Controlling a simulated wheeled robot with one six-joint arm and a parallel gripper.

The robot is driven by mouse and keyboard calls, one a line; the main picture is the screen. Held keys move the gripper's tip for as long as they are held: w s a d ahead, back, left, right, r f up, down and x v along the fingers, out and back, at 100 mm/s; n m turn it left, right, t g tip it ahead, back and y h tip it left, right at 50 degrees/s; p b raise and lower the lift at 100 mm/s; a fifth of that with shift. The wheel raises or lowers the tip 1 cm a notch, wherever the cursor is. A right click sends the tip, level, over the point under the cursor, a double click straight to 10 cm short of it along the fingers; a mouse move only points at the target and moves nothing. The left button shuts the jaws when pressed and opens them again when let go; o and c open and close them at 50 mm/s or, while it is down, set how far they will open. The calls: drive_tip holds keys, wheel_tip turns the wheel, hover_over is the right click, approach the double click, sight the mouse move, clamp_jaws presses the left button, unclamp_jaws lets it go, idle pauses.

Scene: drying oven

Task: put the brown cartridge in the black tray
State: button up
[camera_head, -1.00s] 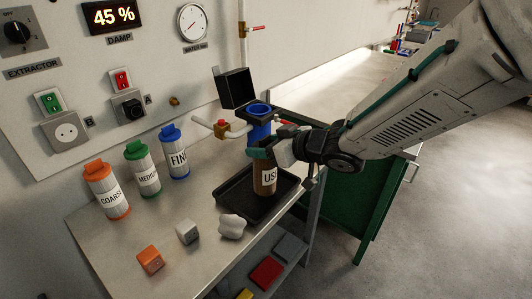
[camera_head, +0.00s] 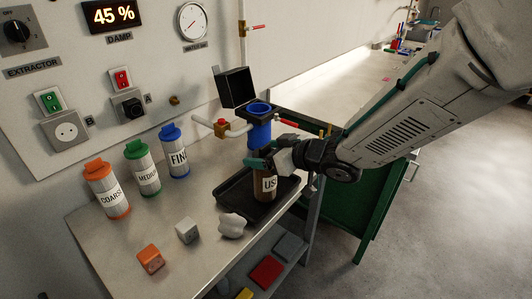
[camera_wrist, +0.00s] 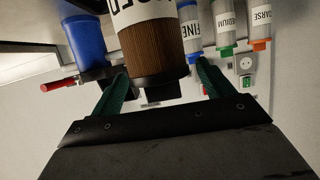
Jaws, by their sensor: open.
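The brown cartridge (camera_head: 266,195), with a white label starting "US", stands upright within the black tray (camera_head: 230,192) and appears to rest on its floor. Its base is partly hard to make out against the dark tray. My gripper (camera_head: 262,163) is at the cartridge's upper part, with its jaws open. In the wrist view the brown cartridge (camera_wrist: 152,45) lies between the two green fingers of my gripper (camera_wrist: 161,70), with a gap visible on the right side.
A blue housing (camera_head: 259,132) with an open black lid (camera_head: 236,87) stands just behind. Cartridges marked coarse (camera_head: 107,190), medium (camera_head: 142,170) and fine (camera_head: 175,152) stand at left. An orange cube (camera_head: 150,258), grey cube (camera_head: 187,231) and white lump (camera_head: 231,226) lie in front.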

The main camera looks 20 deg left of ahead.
drive_tip(key=v, duration=1.2)
drive_tip(key=shift+s, duration=0.1)
drive_tip(key=w+d+r+m+t+h, duration=0.2)
drive_tip(key=w+d+t+h, duration=0.1)
drive_tip(key=d, duration=0.3)
drive_tip(key=w+d+r+m+t+h, duration=0.1)
drive_tip(key=w+d+m+t+h, duration=0.15)
drive_tip(key=d, duration=0.45)
drive_tip(key=s+d+r+m+h, duration=0.1)
drive_tip(key=d+m+h, duration=0.15)
drive_tip(key=d, duration=0.35)
drive_tip(key=s+d+r+m+h, duration=0.1)
drive_tip(key=s+d+m+h, duration=0.1)
drive_tip(key=d+h, duration=0.3)
drive_tip(key=s+d+m+g+h, duration=0.1)
drive_tip(key=s+d+m+g, duration=0.25)
drive_tip(key=s+d, duration=0.45)
drive_tip(key=s+g+y, duration=0.1)
drive_tip(key=s+g, duration=0.4)
drive_tip(key=s, duration=1)
drive_tip(key=shift+s+f+m+g+y, duration=0.3)
drive_tip(key=shift+s+f+m+g, duration=0.05)
drive_tip(key=shift+f+m+g, duration=0.1)
drive_tip(key=shift+d, duration=0.15)
